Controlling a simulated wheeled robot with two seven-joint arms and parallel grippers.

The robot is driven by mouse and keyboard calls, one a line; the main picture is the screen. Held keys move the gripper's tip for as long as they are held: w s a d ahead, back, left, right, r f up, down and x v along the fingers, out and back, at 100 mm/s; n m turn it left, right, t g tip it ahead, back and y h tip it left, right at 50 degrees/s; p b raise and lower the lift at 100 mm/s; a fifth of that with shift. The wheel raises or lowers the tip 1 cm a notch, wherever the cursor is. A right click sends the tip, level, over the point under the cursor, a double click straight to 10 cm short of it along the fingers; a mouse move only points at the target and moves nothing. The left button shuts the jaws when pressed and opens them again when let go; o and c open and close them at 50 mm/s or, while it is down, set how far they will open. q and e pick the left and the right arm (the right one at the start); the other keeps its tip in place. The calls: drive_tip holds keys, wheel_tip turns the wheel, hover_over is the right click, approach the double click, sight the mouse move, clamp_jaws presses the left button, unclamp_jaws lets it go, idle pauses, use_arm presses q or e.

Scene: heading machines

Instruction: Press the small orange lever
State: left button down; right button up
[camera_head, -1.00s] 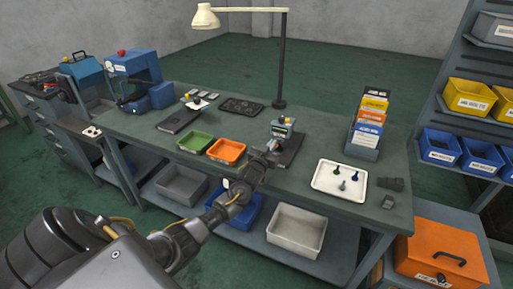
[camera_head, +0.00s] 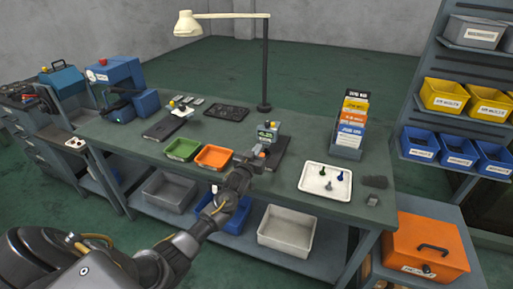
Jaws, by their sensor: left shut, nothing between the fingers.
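A small bench device (camera_head: 266,133) with a greenish display and a yellow top stands on a dark base plate on the workbench. A small orange part (camera_head: 258,149), which looks like the lever, shows low at the front of the device, just beyond my left gripper. My left gripper (camera_head: 252,160) is shut and empty. Its tips are close to the orange part; I cannot tell whether they touch. The gripper and wrist hide some of the device's lower front. My right gripper is not in view.
Green (camera_head: 183,149) and orange (camera_head: 214,157) trays lie left of the gripper. A white tray (camera_head: 312,187) with small pegs lies to the right. A lamp (camera_head: 265,70) stands behind the device, and a rack of folders (camera_head: 350,125) at the back right.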

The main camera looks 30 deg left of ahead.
use_arm(q)
drive_tip(key=s+f+b, duration=0.1)
drive_tip(key=s+f, duration=0.1)
drive_tip(key=s+f+b, duration=0.2)
drive_tip(key=s+d+f+b, duration=0.1)
drive_tip(key=s+f, duration=0.1)
drive_tip(key=shift+s+f, duration=0.2)
drive_tip(key=shift+f, duration=0.2)
drive_tip(key=shift+s+f, duration=0.15)
drive_tip(key=shift+s, duration=0.15)
drive_tip(key=shift+d, duration=0.1)
